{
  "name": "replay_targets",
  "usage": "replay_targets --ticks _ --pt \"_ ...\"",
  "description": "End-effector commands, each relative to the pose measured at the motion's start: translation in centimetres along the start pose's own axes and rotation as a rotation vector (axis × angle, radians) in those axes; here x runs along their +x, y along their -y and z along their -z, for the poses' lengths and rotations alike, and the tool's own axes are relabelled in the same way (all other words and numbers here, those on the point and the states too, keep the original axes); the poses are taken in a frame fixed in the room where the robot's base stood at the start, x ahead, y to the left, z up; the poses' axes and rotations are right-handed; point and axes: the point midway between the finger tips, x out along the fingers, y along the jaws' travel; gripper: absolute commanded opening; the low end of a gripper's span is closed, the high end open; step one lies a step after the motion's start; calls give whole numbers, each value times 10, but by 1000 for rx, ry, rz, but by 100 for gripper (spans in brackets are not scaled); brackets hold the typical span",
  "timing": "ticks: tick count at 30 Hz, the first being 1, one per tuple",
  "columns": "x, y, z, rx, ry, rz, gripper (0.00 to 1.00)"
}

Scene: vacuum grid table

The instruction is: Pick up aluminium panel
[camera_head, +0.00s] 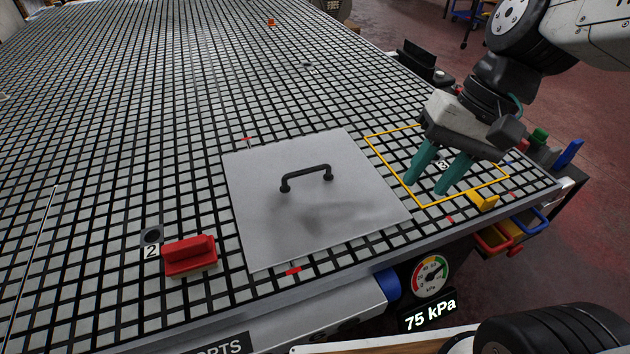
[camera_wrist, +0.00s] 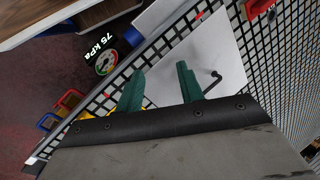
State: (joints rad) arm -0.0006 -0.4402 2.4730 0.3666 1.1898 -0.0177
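The aluminium panel (camera_head: 270,220) is a flat grey square plate lying on the grid table (camera_head: 110,130). A black bar handle (camera_head: 307,176) stands up from its middle. My gripper (camera_head: 430,188) has two green fingers, spread apart with nothing between them. It is over the yellow-outlined area to the right of the panel, apart from the handle. In the wrist view the panel (camera_wrist: 212,52) lies beyond the green fingers (camera_wrist: 160,82), and part of its handle (camera_wrist: 211,80) shows past the right finger.
A red block (camera_head: 190,256) sits left of the panel beside a port marked 2 (camera_head: 151,238). A yellow block (camera_head: 484,202) sits at the outline's front corner. A gauge (camera_head: 431,277) reading 75 kPa is at the table's front. The far grid is mostly clear.

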Motion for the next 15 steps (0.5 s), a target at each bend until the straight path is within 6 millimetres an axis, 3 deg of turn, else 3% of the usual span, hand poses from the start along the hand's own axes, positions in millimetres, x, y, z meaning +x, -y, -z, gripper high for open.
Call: replay_targets --ticks 3,9,15 --pt "24 28 36 116 94 154 38" --pt "67 64 102 347 205 391 38" --pt "115 78 166 588 268 568 38"
